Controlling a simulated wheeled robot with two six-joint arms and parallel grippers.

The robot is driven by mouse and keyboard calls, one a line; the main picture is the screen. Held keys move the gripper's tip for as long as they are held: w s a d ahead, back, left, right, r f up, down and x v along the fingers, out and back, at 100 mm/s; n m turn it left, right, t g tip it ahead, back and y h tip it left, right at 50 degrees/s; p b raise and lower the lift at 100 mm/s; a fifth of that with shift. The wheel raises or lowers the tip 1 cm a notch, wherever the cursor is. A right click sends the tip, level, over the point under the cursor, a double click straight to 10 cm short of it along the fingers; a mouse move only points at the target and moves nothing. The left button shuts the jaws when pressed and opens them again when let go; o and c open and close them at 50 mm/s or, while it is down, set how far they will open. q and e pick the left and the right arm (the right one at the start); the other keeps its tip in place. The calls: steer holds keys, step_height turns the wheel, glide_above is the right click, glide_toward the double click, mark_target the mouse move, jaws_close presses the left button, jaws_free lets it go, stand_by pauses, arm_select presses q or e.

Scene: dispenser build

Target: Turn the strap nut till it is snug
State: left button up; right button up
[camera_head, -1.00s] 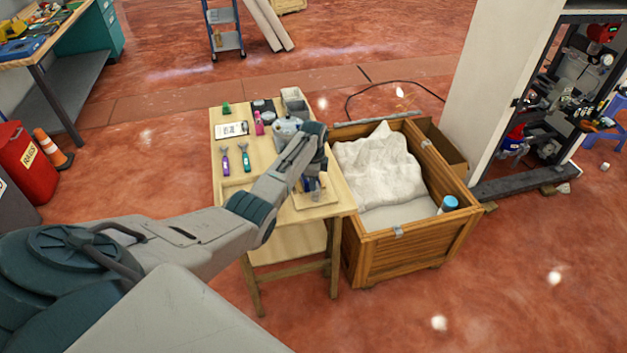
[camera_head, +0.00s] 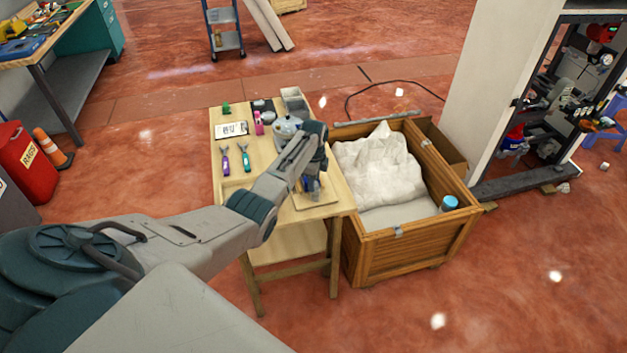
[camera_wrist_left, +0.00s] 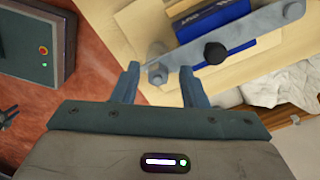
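In the left wrist view a grey metal strap (camera_wrist_left: 240,33) lies across a blue block (camera_wrist_left: 213,18) on a pale wooden surface (camera_wrist_left: 145,25). A black round knob (camera_wrist_left: 215,53) sits mid-strap. A silver nut or bolt head (camera_wrist_left: 157,73) is at the strap's near end; I cannot tell which fitting is the strap nut. My left gripper (camera_wrist_left: 158,78) is open, its two fingers apart on either side of that silver end, with gaps visible. In the head view my left gripper (camera_head: 312,183) is over the small table's near right part, and my arm hides much of the work.
The small wooden table (camera_head: 232,185) carries a purple tool (camera_head: 225,161), a teal tool (camera_head: 244,158), a pink bottle (camera_head: 258,123) and a white card (camera_head: 231,129). A wooden crate (camera_head: 420,245) with white cloth (camera_head: 380,165) stands close on the right. Red floor is open in front.

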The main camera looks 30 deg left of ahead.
stand_by(0.3)
arm_select(q)
step_height(320, 180, up, 11)
steer(key=b, duration=0.2)
steer(key=shift+f, duration=0.15)
stand_by(0.4)
